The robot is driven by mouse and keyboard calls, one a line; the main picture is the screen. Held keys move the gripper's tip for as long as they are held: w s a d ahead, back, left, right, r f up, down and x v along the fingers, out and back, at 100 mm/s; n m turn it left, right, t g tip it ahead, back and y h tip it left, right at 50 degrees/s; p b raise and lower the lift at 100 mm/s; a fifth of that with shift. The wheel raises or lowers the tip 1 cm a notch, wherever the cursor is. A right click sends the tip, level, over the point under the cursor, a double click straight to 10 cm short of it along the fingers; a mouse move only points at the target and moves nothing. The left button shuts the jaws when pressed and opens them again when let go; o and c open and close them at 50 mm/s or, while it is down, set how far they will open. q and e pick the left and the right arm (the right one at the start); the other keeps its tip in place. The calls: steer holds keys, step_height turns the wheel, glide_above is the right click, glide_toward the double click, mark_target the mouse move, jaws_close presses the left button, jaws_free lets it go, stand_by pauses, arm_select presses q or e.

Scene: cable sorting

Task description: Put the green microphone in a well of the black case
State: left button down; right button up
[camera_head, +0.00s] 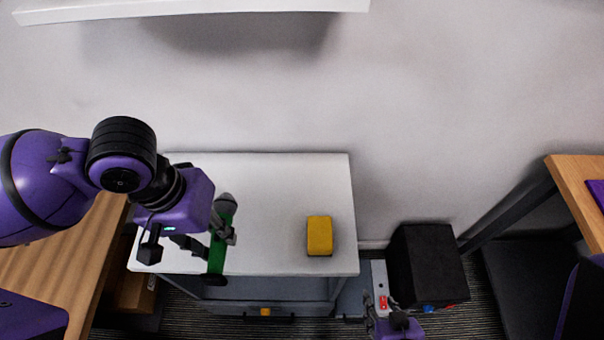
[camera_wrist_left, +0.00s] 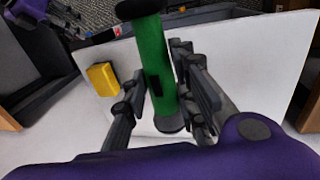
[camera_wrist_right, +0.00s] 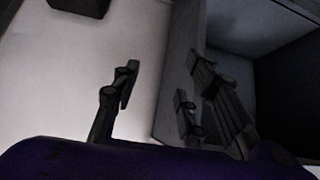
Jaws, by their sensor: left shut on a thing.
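The green microphone (camera_head: 217,255) has a grey head and a dark end. It is held roughly upright in the head view, over the left part of the white table top. My left gripper (camera_head: 220,236) is shut on its green handle, which shows between the fingers in the left wrist view (camera_wrist_left: 152,55). My right gripper (camera_wrist_right: 163,88) has its fingers apart with nothing between them. In the head view only part of it shows at the bottom edge. A black box (camera_head: 428,262) stands right of the table; I cannot tell whether it is the case, and no wells show.
A yellow block (camera_head: 319,235) sits on the right part of the white table (camera_head: 270,185). A grey strip with a red part (camera_head: 381,300) lies between table and black box. Wooden desks stand at left (camera_head: 50,250) and right (camera_head: 575,180). The table's middle is clear.

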mark_target(230, 203)
arm_select(q)
steer(key=w+f, duration=0.1)
steer(key=w, duration=0.1)
steer(key=w+f, duration=0.1)
steer(key=w, duration=0.2)
steer(key=w+d+f+b, duration=0.1)
steer(key=w+f, duration=0.1)
steer(key=w, duration=0.1)
steer(key=shift+w, duration=0.25)
steer(key=w+f, duration=0.1)
steer(key=f, duration=0.1)
steer(key=w+f, duration=0.2)
steer(key=shift+w+d+b, duration=0.1)
steer(key=shift+d+b, duration=0.1)
steer(key=shift+b, duration=0.2)
steer(key=shift+w+f, duration=0.6)
steer(key=x, duration=0.3)
steer(key=shift+w+a+f+b, duration=0.2)
steer(key=shift+a+f+b, duration=0.1)
steer(key=c, duration=1.4)
jaws_free()
steer(key=shift+f, duration=0.1)
steer(key=shift+c, duration=0.2)
